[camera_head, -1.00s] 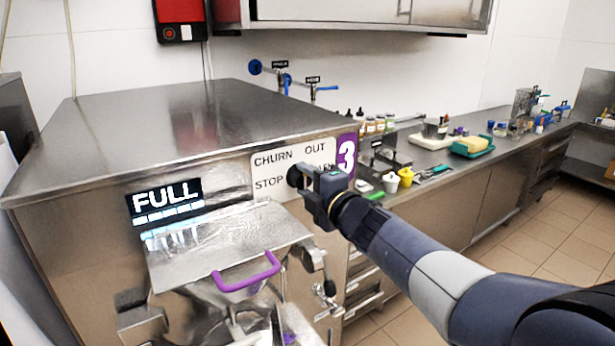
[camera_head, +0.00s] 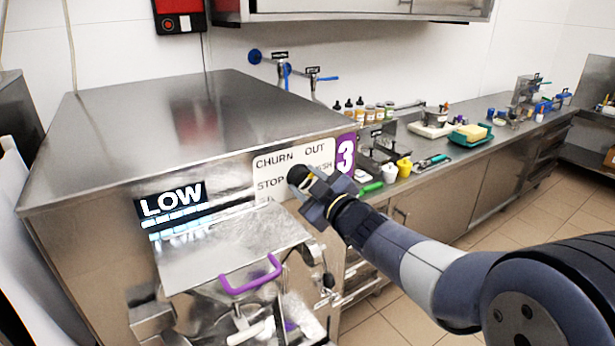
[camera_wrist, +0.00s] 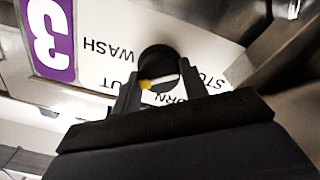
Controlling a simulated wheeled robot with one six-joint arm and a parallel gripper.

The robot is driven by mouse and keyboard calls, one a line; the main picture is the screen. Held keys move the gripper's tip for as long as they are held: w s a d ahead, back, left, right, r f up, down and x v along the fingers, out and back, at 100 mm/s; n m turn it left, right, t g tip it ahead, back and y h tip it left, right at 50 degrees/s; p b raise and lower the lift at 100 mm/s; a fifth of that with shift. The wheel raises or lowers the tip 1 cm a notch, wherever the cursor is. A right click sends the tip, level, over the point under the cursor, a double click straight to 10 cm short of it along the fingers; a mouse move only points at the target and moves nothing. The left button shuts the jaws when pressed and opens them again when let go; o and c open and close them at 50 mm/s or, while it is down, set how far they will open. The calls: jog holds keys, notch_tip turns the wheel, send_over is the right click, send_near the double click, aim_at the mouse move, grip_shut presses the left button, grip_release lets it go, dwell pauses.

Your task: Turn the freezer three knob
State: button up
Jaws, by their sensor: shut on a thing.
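The freezer three (camera_head: 120,240) is a steel cabinet with a purple "3" tag (camera_head: 345,154) at its front right corner. Its black round knob (camera_head: 297,174) sits in the middle of a white label plate (camera_head: 276,165) with CHURN, OUT, STOP and WASH around it. My gripper (camera_head: 308,185) is at the knob, shut on it, and hides part of the label. The wrist view shows the knob (camera_wrist: 158,62) between the fingers (camera_wrist: 160,92), with a white and yellow mark on it. The display (camera_head: 171,205) reads LOW.
Below the label are a steel hopper lid with a purple handle (camera_head: 250,276) and the freezer's front fittings. To the right, a counter (camera_head: 480,150) holds bottles, yellow and white cups, and a green tray (camera_head: 470,134). A red box (camera_head: 180,12) hangs on the wall.

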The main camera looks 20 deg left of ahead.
jog(key=m, duration=0.1)
jog(key=m+p, duration=0.1)
jog(key=m, duration=0.1)
jog(key=shift+r+m, duration=0.25)
jog(key=shift+m, duration=0.05)
jog(key=shift+f+m+p, duration=0.1)
jog(key=shift+m+p, duration=0.5)
jog(key=shift+m, duration=1.1)
jog(key=o, duration=1)
jog(key=shift+f, duration=0.1)
jog(key=b+v, duration=0.2)
jog(key=v, duration=0.8)
jog(key=shift+s+d+b, duration=0.2)
jog(key=shift+d+b, duration=0.1)
jog(key=shift+b, duration=0.05)
